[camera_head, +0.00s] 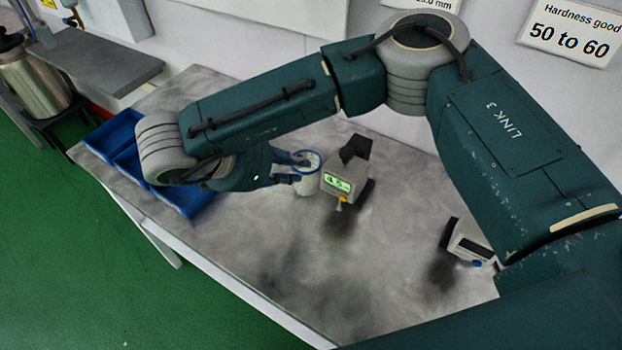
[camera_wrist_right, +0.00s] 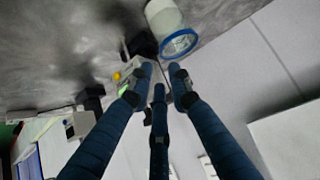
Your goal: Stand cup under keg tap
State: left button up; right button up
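The cup (camera_head: 308,188) is white with a blue rim and stands upright on the grey table, beside a device with a lit display. My right gripper (camera_head: 296,168) reaches it from the left, with its fingertips at the cup's rim in the head view. In the right wrist view the fingers of the gripper (camera_wrist_right: 160,74) are spread, and the cup (camera_wrist_right: 163,16) shows just beyond their tips, not clearly between them. A metal keg (camera_head: 36,80) stands at the far left on a dark stand. I cannot make out its tap. My left gripper is out of view.
The device with the green display (camera_head: 337,184) stands close to the cup on the right. A second device (camera_head: 470,243) stands further right. Blue bins (camera_head: 122,132) line the table's left end beneath my arm. A grey shelf (camera_head: 95,62) is near the keg. The table front (camera_head: 270,265) is clear.

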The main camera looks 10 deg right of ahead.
aim_at(314, 171)
jog(key=x, duration=0.4)
jog(key=shift+w+d+f, duration=0.1)
jog(key=shift+w+f, duration=0.2)
jog(key=p+x, duration=0.1)
jog(key=x, duration=0.3)
jog(key=shift+d+f+p, duration=0.15)
jog(key=shift+f+p, duration=0.2)
jog(key=shift+f, duration=0.1)
jog(key=shift+w+d+f, duration=0.1)
jog(key=shift+w+d, duration=0.05)
jog(key=shift+w, duration=0.05)
grip_shut()
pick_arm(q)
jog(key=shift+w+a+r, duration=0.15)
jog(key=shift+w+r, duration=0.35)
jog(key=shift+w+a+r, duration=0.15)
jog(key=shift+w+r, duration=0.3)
